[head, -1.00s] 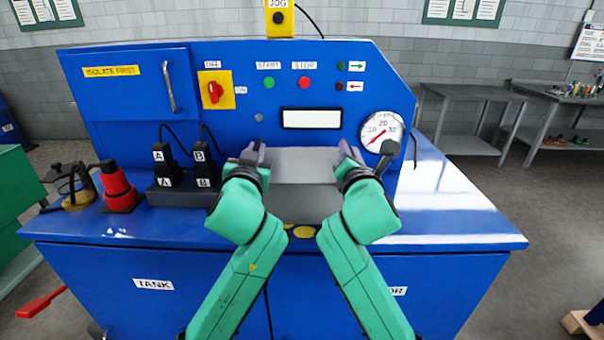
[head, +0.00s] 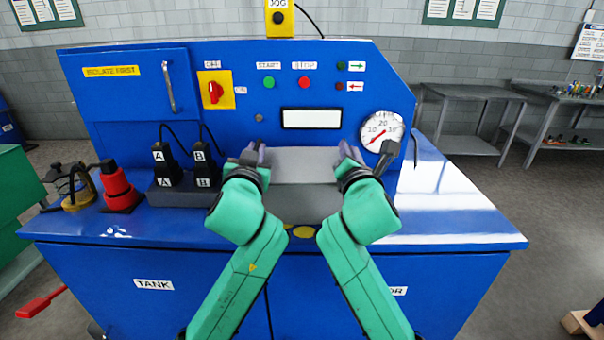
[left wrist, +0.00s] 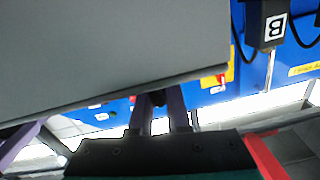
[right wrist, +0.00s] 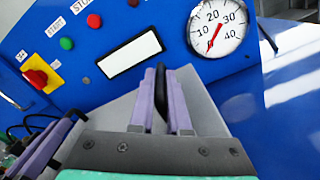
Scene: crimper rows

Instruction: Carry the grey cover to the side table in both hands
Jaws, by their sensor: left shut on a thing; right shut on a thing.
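The grey cover (head: 303,203) is at the front middle of the blue machine, between my two hands in the head view. Its plain grey surface fills the upper left of the left wrist view (left wrist: 110,50) and shows behind the fingers in the right wrist view (right wrist: 204,100). My left gripper (head: 254,154) is shut on the cover's left side. My right gripper (head: 349,154) is shut on its right side. A dark piece shows between the fingers in both wrist views. Whether the cover's underside touches the machine is hidden. A grey metal side table (head: 472,94) stands at the right.
The blue machine (head: 450,241) fills the front. Black plugs (head: 167,168), a red bottle-like item (head: 117,188) and a brass item (head: 78,192) stand left of my arms. A pressure gauge (head: 382,131) is close to my right gripper. A second bench (head: 560,95) holds small items.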

